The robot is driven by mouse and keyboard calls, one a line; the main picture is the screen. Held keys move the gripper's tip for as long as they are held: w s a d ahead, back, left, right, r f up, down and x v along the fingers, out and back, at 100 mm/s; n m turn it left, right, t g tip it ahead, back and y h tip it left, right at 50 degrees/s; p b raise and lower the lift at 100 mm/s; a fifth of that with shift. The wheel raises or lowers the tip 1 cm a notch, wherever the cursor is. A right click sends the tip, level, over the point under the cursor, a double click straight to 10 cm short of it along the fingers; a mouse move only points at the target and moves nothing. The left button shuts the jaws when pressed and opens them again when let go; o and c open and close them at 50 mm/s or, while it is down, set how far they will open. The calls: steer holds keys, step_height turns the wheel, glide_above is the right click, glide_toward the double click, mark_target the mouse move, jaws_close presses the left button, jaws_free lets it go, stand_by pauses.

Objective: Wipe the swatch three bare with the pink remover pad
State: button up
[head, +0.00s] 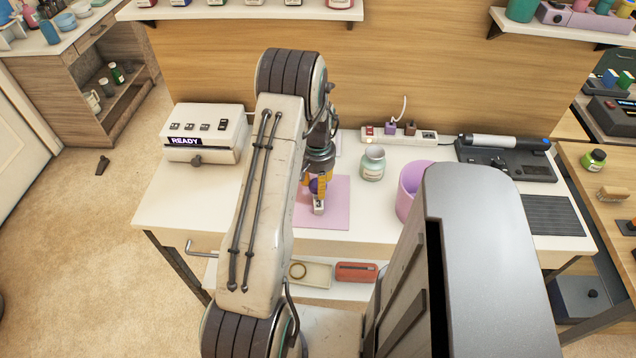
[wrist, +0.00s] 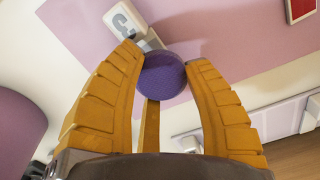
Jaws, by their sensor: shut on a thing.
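My gripper (head: 319,180), with yellow fingers, is shut on a round violet-blue pad, which looks violet rather than pink. The wrist view shows this pad (wrist: 164,78) between the fingertips of my gripper (wrist: 163,62). A pink mat (head: 338,212) lies on the white table under my gripper. A small white block marked 3 (wrist: 122,18) sits on the mat (wrist: 215,30), just beyond the pad. A small pale block (head: 319,207) shows below my gripper in the head view. I cannot tell whether the pad touches it. No coloured swatch surface is clear beside the 3.
A glass jar (head: 372,163) and a purple cup (head: 412,178) stand right of the mat. A power strip (head: 400,135) lies behind. A white READY machine (head: 205,133) stands left. A red square (wrist: 300,10) shows at the wrist view's upper right.

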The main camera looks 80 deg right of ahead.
steer(key=shift+f, duration=0.2)
stand_by(0.4)
steer(key=shift+d, duration=0.1)
steer(key=shift+w+d+r, duration=0.1)
steer(key=shift+w+d, duration=0.05)
steer(key=shift+d, duration=0.45)
steer(key=shift+a+b, duration=0.55)
steer(key=shift+a, duration=0.1)
steer(key=shift+d, duration=0.65)
steer(key=shift+a+f+b, duration=0.25)
steer(key=shift+a+b, duration=0.2)
steer(key=shift+a, duration=0.2)
steer(key=shift+d+f, duration=0.1)
steer(key=shift+d, duration=0.55)
steer(key=shift+a, duration=0.1)
